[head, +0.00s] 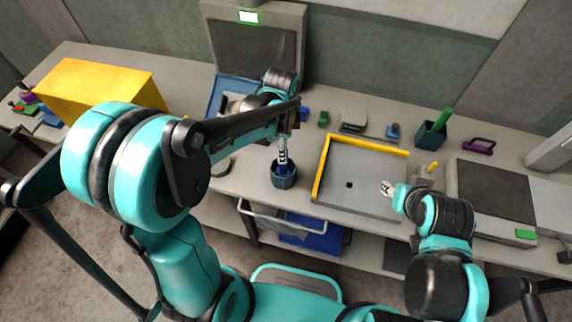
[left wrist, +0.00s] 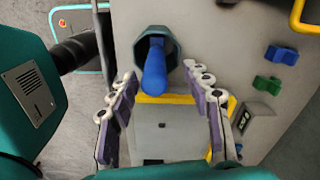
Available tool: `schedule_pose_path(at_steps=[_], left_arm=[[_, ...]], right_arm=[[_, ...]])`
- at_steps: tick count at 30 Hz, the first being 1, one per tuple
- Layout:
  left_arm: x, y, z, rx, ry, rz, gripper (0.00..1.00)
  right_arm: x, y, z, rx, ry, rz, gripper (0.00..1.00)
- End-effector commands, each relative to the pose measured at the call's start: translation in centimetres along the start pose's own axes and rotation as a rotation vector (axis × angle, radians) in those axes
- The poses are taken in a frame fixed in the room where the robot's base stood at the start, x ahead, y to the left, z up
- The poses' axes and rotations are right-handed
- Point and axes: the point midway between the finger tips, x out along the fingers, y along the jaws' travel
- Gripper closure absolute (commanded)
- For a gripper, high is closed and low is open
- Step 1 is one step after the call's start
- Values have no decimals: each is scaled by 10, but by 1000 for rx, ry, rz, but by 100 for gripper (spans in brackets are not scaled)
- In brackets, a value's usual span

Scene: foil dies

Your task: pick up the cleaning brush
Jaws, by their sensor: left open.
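A blue handle, which looks like the cleaning brush (left wrist: 154,72), stands in a dark teal hexagonal holder (left wrist: 140,50). The holder (head: 284,181) also shows in the head view on the bench's front part, left of the yellow-edged tray. My left gripper (head: 283,152) points down just above the holder. In the left wrist view its fingers (left wrist: 160,78) are open, one on each side of the handle, with gaps to it. The brush head is hidden inside the holder. My right gripper (head: 386,188) is over the tray's right side; its jaw opening is too small to judge.
The grey tray with a yellow edge (head: 318,170) lies right of the holder. Behind it are small green (head: 323,118) and blue (head: 393,132) blocks. A dark cup (head: 430,136) holds a green-handled thing (head: 443,119). A yellow box (head: 95,90) stands left.

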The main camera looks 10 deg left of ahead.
Motion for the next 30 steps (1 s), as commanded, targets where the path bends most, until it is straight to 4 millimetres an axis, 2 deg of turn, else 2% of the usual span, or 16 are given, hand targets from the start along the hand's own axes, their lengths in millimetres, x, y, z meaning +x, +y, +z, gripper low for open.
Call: schedule_pose_path(at_steps=[9, 12, 20, 23, 26, 30], left_arm=[[47, 8, 0, -2, 1, -1, 51], [57, 7, 0, -2, 1, -2, 51], [59, 8, 0, -3, 1, -2, 51], [59, 8, 0, -3, 1, -2, 72], [59, 7, 0, -3, 1, -2, 98], [59, 7, 0, -3, 1, -2, 100]], right_arm=[[13, 0, 9, 0, 0, 0, 60], [15, 0, 11, 0, 0, 0, 60], [15, 0, 10, 0, 0, 0, 60], [15, 0, 10, 0, 0, 0, 60], [15, 0, 10, 0, 0, 0, 60], [15, 0, 10, 0, 0, 0, 60]])
